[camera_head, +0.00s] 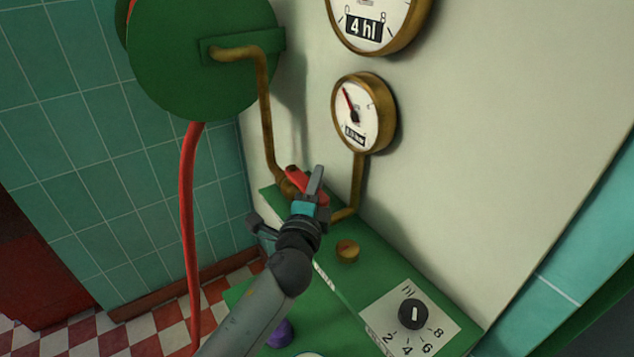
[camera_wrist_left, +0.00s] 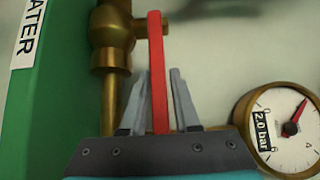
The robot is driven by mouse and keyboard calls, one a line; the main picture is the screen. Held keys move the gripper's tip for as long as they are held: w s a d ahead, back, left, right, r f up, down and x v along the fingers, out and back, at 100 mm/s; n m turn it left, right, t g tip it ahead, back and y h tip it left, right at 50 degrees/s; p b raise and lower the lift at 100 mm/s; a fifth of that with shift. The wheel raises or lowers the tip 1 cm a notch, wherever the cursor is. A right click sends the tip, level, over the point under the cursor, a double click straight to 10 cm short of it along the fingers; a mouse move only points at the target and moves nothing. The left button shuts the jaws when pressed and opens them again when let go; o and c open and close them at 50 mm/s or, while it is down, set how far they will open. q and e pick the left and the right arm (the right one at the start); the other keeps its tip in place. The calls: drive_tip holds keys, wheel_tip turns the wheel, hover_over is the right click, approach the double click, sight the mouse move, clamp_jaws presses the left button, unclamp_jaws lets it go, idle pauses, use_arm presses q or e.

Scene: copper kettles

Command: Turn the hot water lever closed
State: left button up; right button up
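The red lever (camera_head: 300,181) sits on a brass valve at the pipe junction above the green ledge. In the left wrist view the lever (camera_wrist_left: 157,75) stands upright in the picture, with the brass valve (camera_wrist_left: 112,38) behind it. My left gripper (camera_head: 312,187) is at the lever. In the left wrist view its two grey fingers (camera_wrist_left: 160,98) stand close on either side of the lever. I cannot tell whether both press on it. Part of the lever and one finger are hidden in the head view. My right gripper is not in view.
A label ending in "ATER" (camera_wrist_left: 26,25) is beside the valve. A brass pressure gauge (camera_head: 363,113) stands above right, and also shows in the wrist view (camera_wrist_left: 285,130). A brass knob (camera_head: 347,250) and a black dial (camera_head: 415,314) lie right. A red pipe (camera_head: 190,220) hangs left.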

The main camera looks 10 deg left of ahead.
use_arm(q)
clamp_jaws()
idle(1.4)
